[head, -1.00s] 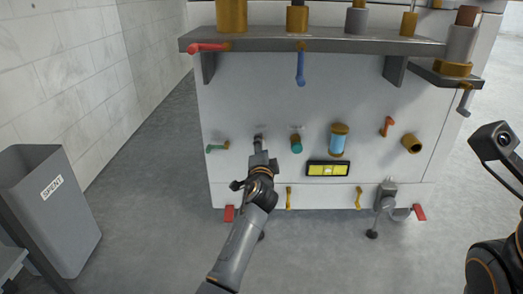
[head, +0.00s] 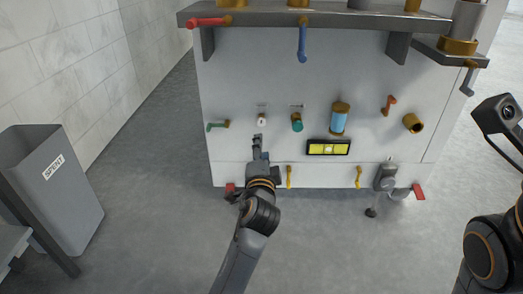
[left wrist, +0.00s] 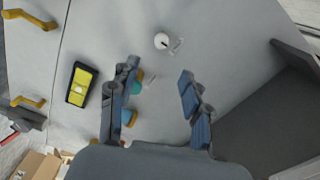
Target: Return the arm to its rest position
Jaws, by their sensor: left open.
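My left gripper (head: 258,143) is in front of the white machine panel (head: 365,75), just below a small white knob (head: 262,121). In the left wrist view its two fingers (left wrist: 158,72) are apart, with nothing between them. The white knob (left wrist: 162,41) lies beyond the fingertips, apart from them. The green knob (head: 297,122) is to the right of the gripper; in the left wrist view a finger partly hides it. My left arm stretches forward from the bottom of the head view. Part of my right arm (head: 490,250) shows at the right edge; its gripper does not show.
A shelf (head: 350,38) with red and blue levers juts from the panel above. A green lever (head: 217,126), blue cylinder (head: 339,118) and yellow display (head: 327,147) are on the panel. A grey SPENT bin (head: 60,195) stands at left. Floor between bin and machine is clear.

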